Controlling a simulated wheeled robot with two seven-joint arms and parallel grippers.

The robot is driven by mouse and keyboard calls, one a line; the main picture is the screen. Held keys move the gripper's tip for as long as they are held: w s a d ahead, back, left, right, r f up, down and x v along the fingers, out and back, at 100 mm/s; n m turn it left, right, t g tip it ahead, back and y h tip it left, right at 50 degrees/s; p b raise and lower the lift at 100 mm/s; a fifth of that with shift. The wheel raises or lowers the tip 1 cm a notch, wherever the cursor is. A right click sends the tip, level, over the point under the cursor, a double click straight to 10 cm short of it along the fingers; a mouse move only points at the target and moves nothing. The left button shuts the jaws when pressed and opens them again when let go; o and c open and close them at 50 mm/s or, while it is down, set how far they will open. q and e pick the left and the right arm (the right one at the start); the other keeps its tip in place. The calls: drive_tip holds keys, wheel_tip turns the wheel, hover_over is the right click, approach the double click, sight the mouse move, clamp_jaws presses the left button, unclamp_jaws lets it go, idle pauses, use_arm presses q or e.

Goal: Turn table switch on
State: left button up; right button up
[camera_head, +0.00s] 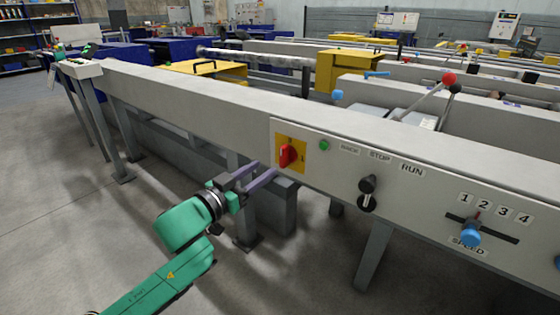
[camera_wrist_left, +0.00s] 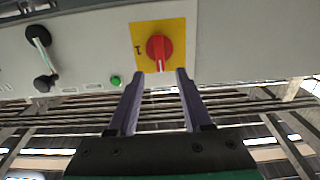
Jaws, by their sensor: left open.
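The table switch (camera_head: 286,156) is a red rotary knob on a yellow plate (camera_head: 291,147), set in the front face of the long grey table. In the left wrist view the red knob (camera_wrist_left: 159,47) sits on its yellow plate (camera_wrist_left: 178,32), just beyond the fingertips and roughly centred between them. My left gripper (camera_head: 266,174) is open and empty, below and a little left of the switch in the head view; its two purple fingers also show in the left wrist view (camera_wrist_left: 156,80). The fingers appear apart from the knob. My right gripper is not in view.
A green button (camera_head: 323,145) sits right of the switch, then a black selector lever (camera_head: 367,193) under the STOP and RUN labels. Further right is a blue speed knob (camera_head: 470,236) in a slot. Table legs stand below; open floor (camera_head: 60,200) lies left.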

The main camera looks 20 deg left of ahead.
sight(281, 157)
use_arm(q)
drive_tip(key=x, duration=0.8)
drive_tip(key=shift+w+b, duration=0.1)
drive_tip(key=shift+b, duration=0.3)
clamp_jaws()
